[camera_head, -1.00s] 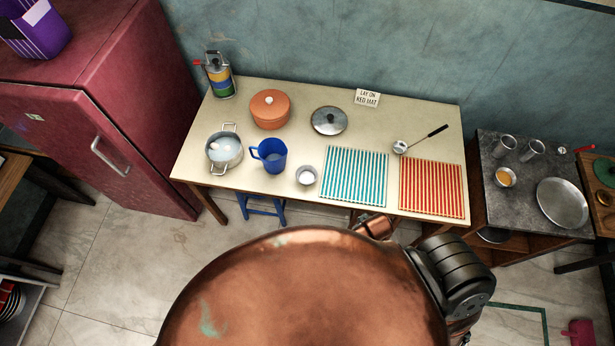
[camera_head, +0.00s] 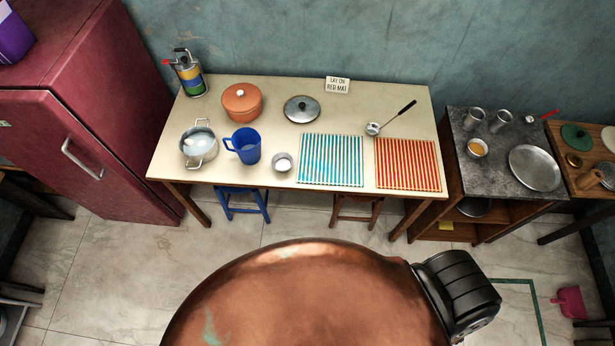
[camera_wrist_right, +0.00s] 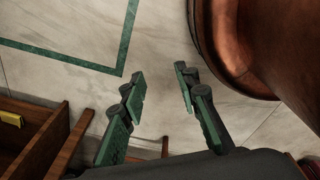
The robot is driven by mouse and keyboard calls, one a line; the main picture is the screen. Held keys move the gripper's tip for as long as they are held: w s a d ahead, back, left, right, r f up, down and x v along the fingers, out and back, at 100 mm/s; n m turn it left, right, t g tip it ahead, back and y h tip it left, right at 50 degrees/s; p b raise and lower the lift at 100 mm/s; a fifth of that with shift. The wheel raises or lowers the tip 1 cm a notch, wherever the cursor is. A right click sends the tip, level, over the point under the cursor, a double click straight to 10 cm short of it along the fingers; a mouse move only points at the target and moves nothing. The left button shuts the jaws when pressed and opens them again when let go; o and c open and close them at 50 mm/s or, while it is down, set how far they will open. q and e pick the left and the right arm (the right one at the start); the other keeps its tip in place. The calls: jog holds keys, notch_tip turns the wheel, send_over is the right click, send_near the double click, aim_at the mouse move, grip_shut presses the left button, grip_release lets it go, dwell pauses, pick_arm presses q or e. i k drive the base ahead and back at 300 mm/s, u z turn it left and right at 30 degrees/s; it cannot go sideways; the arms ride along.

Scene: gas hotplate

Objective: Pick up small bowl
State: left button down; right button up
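A small metal bowl (camera_head: 282,162) with pale contents stands on the cream table (camera_head: 300,90), near its front edge between the blue jug (camera_head: 246,146) and the blue striped mat (camera_head: 332,160). Another small bowl (camera_head: 477,148) with orange contents stands on the dark side table (camera_head: 505,180) at the right. In the right wrist view, my right gripper (camera_wrist_right: 160,84) is open and empty, with bare floor between its fingers. Neither bowl shows in that view. My left gripper is in neither view.
A steel pot (camera_head: 199,146), an orange lidded pot (camera_head: 242,102), a lid (camera_head: 301,109), a ladle (camera_head: 374,129) and a red striped mat (camera_head: 407,164) share the cream table. A metal plate (camera_head: 534,168) and cups lie by the orange-filled bowl.

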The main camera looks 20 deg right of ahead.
aim_at(283, 163)
jog(key=z, duration=0.4)
jog(key=k, duration=0.95)
jog(key=u, duration=0.55)
jog(key=i, duration=1.3)
jog(key=z, duration=0.7)
jog(key=i, duration=0.35)
jog(key=z, duration=0.3)
